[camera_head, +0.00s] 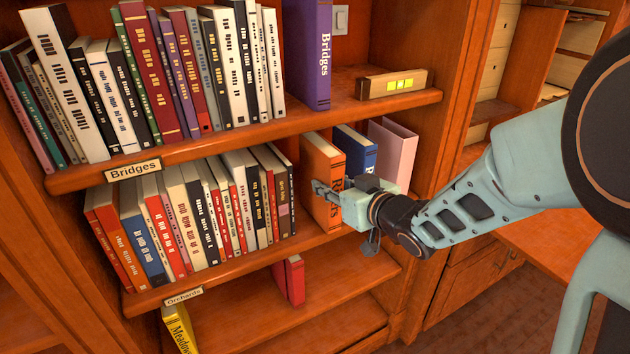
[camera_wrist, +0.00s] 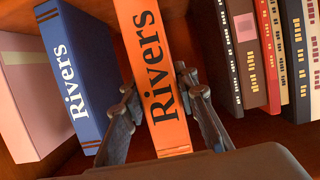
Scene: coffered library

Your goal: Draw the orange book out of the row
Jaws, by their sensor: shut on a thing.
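The orange book (camera_head: 321,165), lettered "Rivers", stands on the middle shelf in the head view, right of a long row of books. It also fills the middle of the wrist view (camera_wrist: 152,60). In the wrist view, my gripper's fingers (camera_wrist: 160,108) sit on both sides of the spine. The blue book (camera_head: 355,150), also lettered "Rivers", stands beside it, with a gap at its spine in the wrist view. My gripper covers the lower part of the blue book in the head view.
A pink book (camera_head: 392,150) stands right of the blue one. A packed row (camera_head: 205,210) stands left, with a gap before the orange book. Above is the upper shelf (camera_head: 330,112) with a purple book (camera_head: 307,55) and a wooden box (camera_head: 393,84). A red book (camera_head: 294,280) stands below.

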